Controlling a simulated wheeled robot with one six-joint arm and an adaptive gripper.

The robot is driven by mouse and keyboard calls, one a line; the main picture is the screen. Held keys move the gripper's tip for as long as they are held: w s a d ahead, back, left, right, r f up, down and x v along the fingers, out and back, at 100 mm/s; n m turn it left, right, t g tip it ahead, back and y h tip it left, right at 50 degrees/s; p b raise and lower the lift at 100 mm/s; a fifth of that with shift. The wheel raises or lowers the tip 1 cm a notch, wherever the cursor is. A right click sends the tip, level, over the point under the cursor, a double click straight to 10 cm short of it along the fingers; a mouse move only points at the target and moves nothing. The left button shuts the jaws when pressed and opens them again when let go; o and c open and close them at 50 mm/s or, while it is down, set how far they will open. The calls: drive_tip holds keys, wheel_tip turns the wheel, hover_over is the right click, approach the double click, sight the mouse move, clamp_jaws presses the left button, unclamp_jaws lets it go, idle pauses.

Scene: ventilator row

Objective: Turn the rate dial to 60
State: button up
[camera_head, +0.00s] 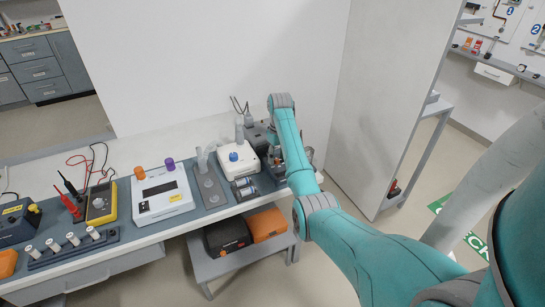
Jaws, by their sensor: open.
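A white unit with a blue knob (233,156) on top stands on the bench, just left of my arm. A white unit with a small dark display (160,189) stands further left; it has an orange knob (140,172) and a purple knob (170,164) at its back. No dial marking or number is readable, so I cannot tell which one is the rate dial or its setting. My teal arm reaches over the right end of the bench. Dark grey equipment (258,133) shows partly beside the arm.
A yellow meter (101,204), a rack of white-topped pieces (72,246) and a grey stand with clear tubes (207,182) line the bench. A wall stands behind and a partition (385,100) at right. Orange (266,224) and dark cases sit on the shelf below.

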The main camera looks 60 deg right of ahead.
drive_tip(key=shift+f, duration=0.25)
clamp_jaws()
